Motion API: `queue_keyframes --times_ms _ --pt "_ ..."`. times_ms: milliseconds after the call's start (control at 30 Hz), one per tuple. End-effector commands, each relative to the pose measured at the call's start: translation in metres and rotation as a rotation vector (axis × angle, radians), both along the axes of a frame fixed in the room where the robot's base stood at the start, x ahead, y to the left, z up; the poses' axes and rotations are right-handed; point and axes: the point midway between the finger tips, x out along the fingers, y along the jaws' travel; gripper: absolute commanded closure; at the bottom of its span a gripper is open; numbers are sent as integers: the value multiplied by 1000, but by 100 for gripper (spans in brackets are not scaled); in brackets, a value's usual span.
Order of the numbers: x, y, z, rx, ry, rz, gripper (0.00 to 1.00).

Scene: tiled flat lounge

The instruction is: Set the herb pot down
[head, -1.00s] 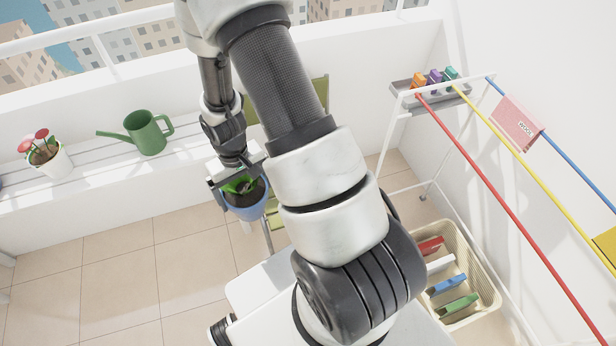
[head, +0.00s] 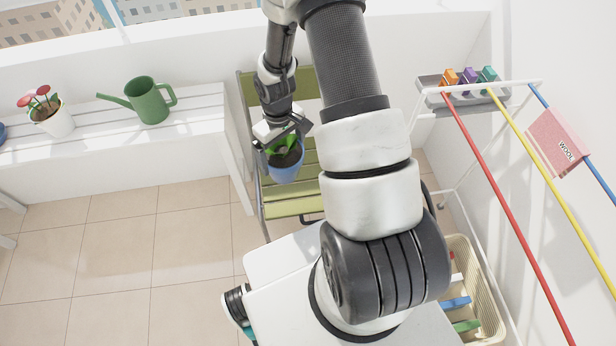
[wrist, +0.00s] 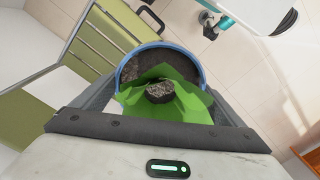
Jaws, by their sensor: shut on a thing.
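The herb pot (head: 286,172) is a blue pot with dark soil and green leaves. My gripper (head: 284,140) is shut on it, and the pot hangs upright below the jaws. In the head view the pot appears over the green slatted chair (head: 292,207); I cannot tell how high above the seat it is. In the wrist view the blue rim of the pot (wrist: 128,66) and its leaves fill the space between the fingers (wrist: 160,108). The chair's slats show at the upper left there. My arm hides the chair's right side.
A white slatted bench (head: 190,132) stands at the left with a green watering can (head: 150,103) and a potted red flower (head: 52,118). At the right are a drying rack with a red rail (head: 490,190) and a beige basket (head: 484,290). The tiled floor at lower left is clear.

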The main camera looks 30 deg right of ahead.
Motion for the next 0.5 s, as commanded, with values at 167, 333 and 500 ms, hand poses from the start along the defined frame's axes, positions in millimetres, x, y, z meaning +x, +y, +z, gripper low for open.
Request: queue_keyframes --times_ms 167,333,500 --pt "27 -37 -67 3 -4 213 53" --pt "46 -71 -108 2 -7 395 53" --pt "56 -96 -133 -4 -11 519 53"
